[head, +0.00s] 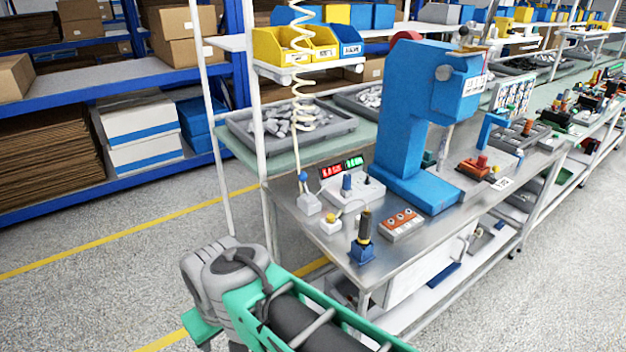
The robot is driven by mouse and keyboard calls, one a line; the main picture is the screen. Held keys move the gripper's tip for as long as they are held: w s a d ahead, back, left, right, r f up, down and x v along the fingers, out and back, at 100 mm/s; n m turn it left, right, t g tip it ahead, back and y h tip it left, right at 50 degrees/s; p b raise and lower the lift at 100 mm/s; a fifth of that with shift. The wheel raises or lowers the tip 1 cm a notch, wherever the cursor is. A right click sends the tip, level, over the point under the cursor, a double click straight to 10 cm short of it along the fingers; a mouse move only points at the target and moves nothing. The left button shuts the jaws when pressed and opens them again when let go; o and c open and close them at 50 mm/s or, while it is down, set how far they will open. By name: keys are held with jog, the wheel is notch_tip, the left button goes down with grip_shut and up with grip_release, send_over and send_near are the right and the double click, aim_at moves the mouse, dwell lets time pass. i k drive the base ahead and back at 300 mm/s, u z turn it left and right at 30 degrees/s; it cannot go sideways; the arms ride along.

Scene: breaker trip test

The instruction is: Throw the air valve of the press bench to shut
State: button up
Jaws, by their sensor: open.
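The press bench (290,212) is a steel-topped table with a blue press (403,130) on it. At its left front corner a small grey block (309,205) with a blue-tipped lever (303,178) stands beneath a cream coiled air hose (297,125); it looks like the air valve. I cannot tell its lever position clearly at this size. My green and grey arm is in the lower foreground, in front of the bench and apart from the valve. My gripper does not show.
A white post (260,130) rises behind. Floor is clear at left.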

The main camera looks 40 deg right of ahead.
aim_at(303, 176)
jog(key=u, duration=0.85)
jog(key=i, duration=0.7)
jog(key=z, duration=2.5)
jog(key=i, duration=0.5)
jog(key=z, duration=0.1)
jog(key=k, duration=0.3)
jog(key=u, duration=2.5)
jog(key=i, duration=0.1)
jog(key=z, duration=1)
jog(key=i, duration=0.55)
jog(key=u, duration=0.25)
